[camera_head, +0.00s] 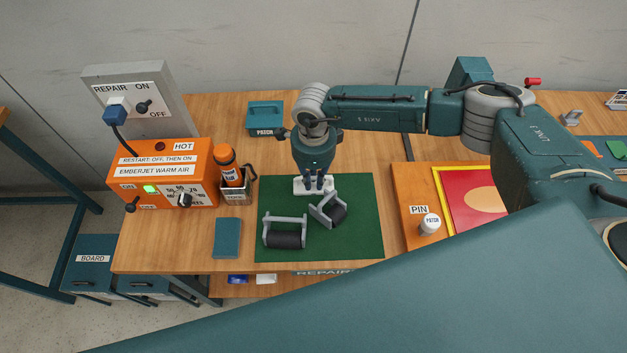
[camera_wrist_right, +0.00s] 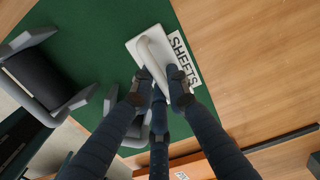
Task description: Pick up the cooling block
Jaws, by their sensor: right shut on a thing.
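The cooling block is a white block with a raised handle on top. In the head view the block (camera_head: 301,186) lies at the back edge of the green mat (camera_head: 345,238). My right gripper (camera_head: 318,184) points down at it, fingers at its handle. In the right wrist view the cooling block (camera_wrist_right: 137,46) lies flat beside a SHEETS label, and my right gripper's (camera_wrist_right: 160,88) dark fingers are closed around the near end of its handle. My left gripper is not in view.
Two black rollers in grey frames, one left (camera_head: 284,232) and one right (camera_head: 328,210), stand on the mat close in front. An orange warm-air unit (camera_head: 165,180) and a holder with an orange tool (camera_head: 229,170) are at left. A PIN board (camera_head: 415,205) is at right.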

